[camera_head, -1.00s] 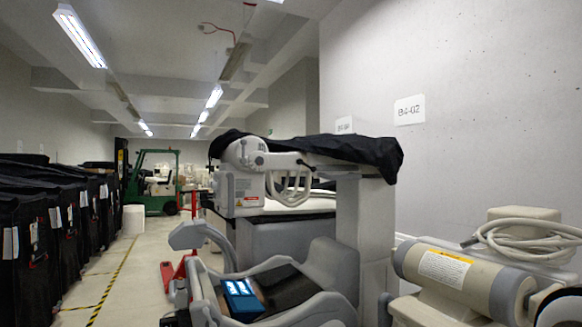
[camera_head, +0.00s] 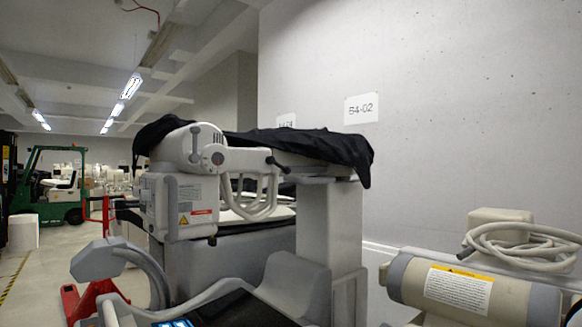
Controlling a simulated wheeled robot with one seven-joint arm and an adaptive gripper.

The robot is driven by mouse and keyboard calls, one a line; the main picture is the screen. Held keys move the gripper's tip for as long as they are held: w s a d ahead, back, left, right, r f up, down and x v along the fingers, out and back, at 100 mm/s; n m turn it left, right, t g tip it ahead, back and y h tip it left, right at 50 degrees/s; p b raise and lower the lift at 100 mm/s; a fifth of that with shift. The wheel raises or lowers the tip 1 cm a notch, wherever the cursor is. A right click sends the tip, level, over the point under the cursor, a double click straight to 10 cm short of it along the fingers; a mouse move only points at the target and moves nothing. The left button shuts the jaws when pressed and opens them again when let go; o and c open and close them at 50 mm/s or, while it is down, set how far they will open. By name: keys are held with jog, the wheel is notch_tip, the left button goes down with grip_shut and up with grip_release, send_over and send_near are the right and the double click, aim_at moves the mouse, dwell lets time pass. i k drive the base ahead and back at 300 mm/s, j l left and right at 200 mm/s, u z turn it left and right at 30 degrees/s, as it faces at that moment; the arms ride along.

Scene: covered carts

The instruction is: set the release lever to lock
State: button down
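A white and grey medical machine (camera_head: 180,205) stands ahead, left of the middle, partly under a black cover (camera_head: 330,146). No label shows which of these is the release lever, and no lock mark is readable. My gripper is not in view, so nothing shows it touching the machine.
A grey curved unit (camera_head: 110,260) and a moulded shell (camera_head: 285,285) fill the near foreground. A beige cylinder with a yellow-topped label (camera_head: 460,290) and a coiled hose (camera_head: 515,238) stand at right. A wall is behind. Floor is open at far left, near a green forklift (camera_head: 60,185).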

aim_at(270, 160)
jog(key=i+j+z, duration=0.25)
jog(key=i+j, duration=0.35)
jog(key=i, duration=0.15)
